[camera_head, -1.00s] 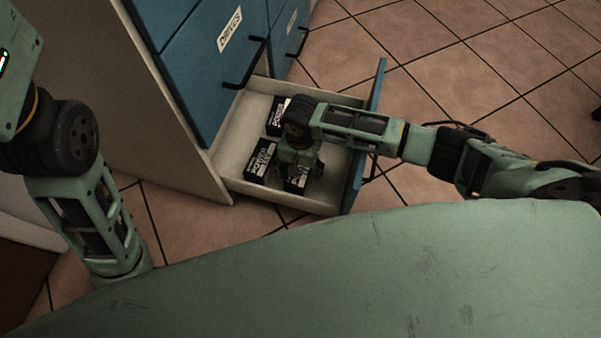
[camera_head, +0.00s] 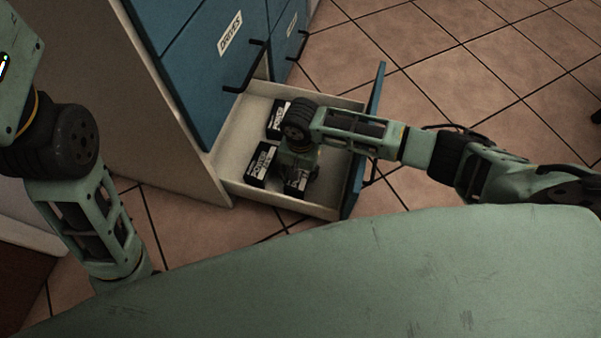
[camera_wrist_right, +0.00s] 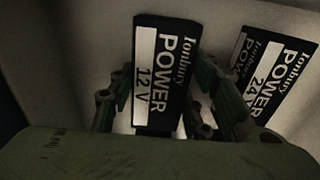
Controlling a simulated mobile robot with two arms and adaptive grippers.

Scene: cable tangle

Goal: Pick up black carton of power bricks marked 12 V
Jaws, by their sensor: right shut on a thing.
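The black carton marked 12 V (camera_wrist_right: 172,60) stands in the open drawer, with a white label strip and white lettering. In the right wrist view it sits between the fingers of my right gripper (camera_wrist_right: 160,100), which is shut on it. In the head view my right gripper (camera_head: 299,172) reaches down into the drawer, and the carton (camera_head: 296,184) shows partly beneath it. I cannot tell whether the carton is clear of the drawer floor. My left arm shows at the left, but its gripper is out of view.
A black carton marked 24 V (camera_wrist_right: 275,85) is close to the right in the wrist view, with another label partly hidden behind it. The open drawer (camera_head: 235,172) has low walls and a blue front (camera_head: 366,140). A blue cabinet (camera_head: 195,70) with handles stands beside and above it.

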